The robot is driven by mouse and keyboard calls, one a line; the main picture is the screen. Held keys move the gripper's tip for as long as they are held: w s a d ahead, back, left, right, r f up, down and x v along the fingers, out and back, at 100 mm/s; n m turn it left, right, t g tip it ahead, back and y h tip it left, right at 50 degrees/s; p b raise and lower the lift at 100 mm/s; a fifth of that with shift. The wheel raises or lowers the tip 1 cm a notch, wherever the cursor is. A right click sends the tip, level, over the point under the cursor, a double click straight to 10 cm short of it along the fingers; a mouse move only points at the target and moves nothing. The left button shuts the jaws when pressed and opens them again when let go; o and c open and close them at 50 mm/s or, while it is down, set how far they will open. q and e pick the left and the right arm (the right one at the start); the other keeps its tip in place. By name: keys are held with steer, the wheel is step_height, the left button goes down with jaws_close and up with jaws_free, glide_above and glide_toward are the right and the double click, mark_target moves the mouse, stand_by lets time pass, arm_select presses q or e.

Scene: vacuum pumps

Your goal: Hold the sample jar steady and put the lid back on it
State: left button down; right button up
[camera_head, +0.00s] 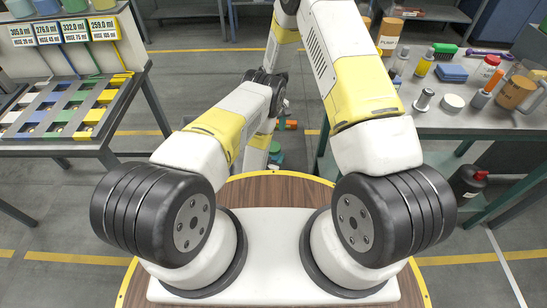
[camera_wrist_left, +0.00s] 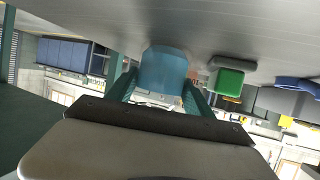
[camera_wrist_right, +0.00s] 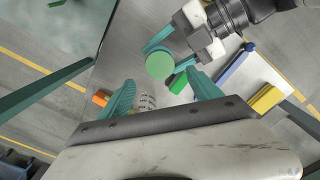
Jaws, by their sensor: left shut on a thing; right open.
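The blue-teal jar (camera_wrist_left: 164,68) is held between the fingers of my left gripper (camera_wrist_left: 160,82) in the left wrist view. In the right wrist view, a round pale-green end face (camera_wrist_right: 160,65) shows at that gripper; I cannot tell whether it is a lid or the jar's own end. My right gripper (camera_wrist_right: 161,80) is open and empty, with the left gripper and jar beyond its fingertips. In the head view my arms hide most of both grippers. A white round disc (camera_head: 453,102) lies on the right table; I cannot tell whether it is the lid.
The right table (camera_head: 430,122) carries bottles, a blue block (camera_head: 451,73) and orange containers (camera_head: 515,92). A sorting rack (camera_head: 60,110) stands on the left table.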

mark_target(273, 146)
step_height(273, 146, down, 8)
steer(key=shift+r, duration=0.2)
steer(key=shift+c, duration=0.2)
steer(key=c, duration=1.5)
steer(key=o, duration=1.7)
steer(key=shift+c, duration=0.2)
step_height(273, 146, up, 12)
